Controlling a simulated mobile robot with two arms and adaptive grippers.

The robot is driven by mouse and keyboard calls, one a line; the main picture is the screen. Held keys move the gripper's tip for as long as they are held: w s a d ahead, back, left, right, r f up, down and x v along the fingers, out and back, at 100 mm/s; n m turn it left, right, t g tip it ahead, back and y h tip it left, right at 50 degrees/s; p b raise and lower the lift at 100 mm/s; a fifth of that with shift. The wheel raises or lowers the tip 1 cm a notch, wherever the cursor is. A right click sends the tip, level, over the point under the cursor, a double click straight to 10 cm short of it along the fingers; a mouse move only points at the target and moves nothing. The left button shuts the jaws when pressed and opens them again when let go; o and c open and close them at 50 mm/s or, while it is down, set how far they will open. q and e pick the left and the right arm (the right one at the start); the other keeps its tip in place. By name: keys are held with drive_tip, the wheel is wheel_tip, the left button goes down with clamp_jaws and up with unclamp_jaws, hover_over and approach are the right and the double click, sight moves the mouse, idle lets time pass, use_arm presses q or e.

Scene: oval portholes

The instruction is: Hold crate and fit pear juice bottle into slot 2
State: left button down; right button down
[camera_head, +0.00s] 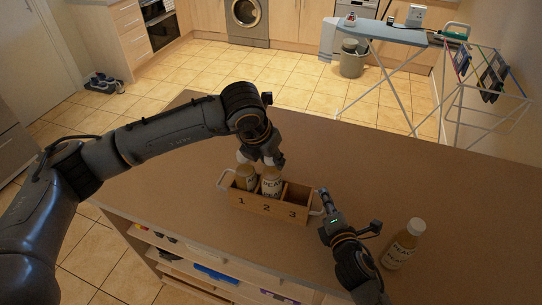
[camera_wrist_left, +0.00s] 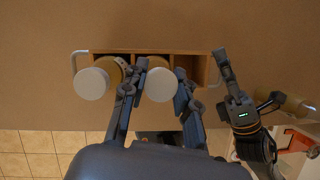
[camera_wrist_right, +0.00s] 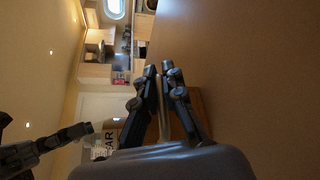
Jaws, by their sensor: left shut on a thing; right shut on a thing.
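The wooden crate (camera_head: 246,202) stands on the counter with its slots numbered 1, 2, 3. My left gripper (camera_head: 264,160) is shut on a pear juice bottle (camera_head: 271,185), upright at slot 2; how deep it sits is unclear. In the left wrist view, the gripper's fingers (camera_wrist_left: 161,78) flank this bottle's white cap (camera_wrist_left: 158,87). Another bottle (camera_head: 245,178) stands in slot 1. Slot 3 (camera_head: 298,195) looks empty. My right gripper (camera_head: 325,208) is shut on the crate's right handle (camera_wrist_right: 167,112), which shows between its fingers in the right wrist view.
Another pear juice bottle (camera_head: 404,244) stands on the counter (camera_head: 430,205) to the right of my right gripper. The counter behind the crate is clear. The counter's front edge runs close before the crate, with open shelves (camera_head: 190,262) below it.

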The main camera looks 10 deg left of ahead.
use_arm(q)
drive_tip(key=shift+f, duration=0.45)
idle(0.3)
drive_tip(key=c, duration=0.9)
unclamp_jaws()
drive_tip(key=shift+c, duration=0.2)
drive_tip(key=shift+f, duration=0.1)
drive_tip(key=v, duration=1.2)
